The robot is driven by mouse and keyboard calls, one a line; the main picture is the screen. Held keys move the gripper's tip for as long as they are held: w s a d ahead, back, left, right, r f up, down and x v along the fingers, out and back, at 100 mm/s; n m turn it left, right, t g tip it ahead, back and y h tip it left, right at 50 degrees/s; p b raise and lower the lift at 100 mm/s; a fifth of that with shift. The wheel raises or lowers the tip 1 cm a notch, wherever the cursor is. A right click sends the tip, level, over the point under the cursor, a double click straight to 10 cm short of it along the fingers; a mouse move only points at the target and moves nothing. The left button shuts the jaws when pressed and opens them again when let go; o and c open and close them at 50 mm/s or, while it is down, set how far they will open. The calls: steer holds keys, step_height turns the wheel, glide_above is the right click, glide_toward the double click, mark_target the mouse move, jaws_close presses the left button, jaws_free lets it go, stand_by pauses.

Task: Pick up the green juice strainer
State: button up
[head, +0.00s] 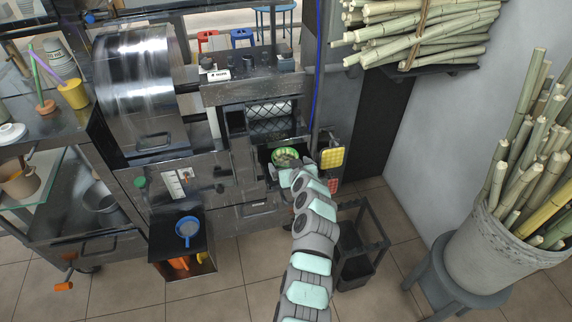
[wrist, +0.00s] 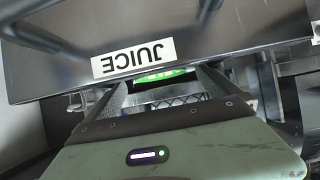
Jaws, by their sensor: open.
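The green juice strainer (head: 285,155) is a round green-rimmed piece in the dark opening of the metal press. My gripper (head: 289,166) is at its near side, and my arm hides part of its lower edge. In the wrist view, a bit of bright green (wrist: 162,76), likely the strainer's rim, shows between the fingers below the JUICE label. My gripper (wrist: 163,88) is open in that view, with its two fingers spread to either side of the green. I cannot tell whether the fingers touch the strainer.
A metal panel with an upside-down JUICE label (wrist: 133,57) is close above my fingers. A blue strainer (head: 187,229) rests on a black stand at the left. A dark cart (head: 357,245) stands right of my arm. A bucket of cane (head: 500,250) is far right.

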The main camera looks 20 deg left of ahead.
mark_target(287, 163)
steer(key=shift+b+x, duration=0.6)
steer(key=shift+x, duration=0.8)
steer(key=c, duration=1.2)
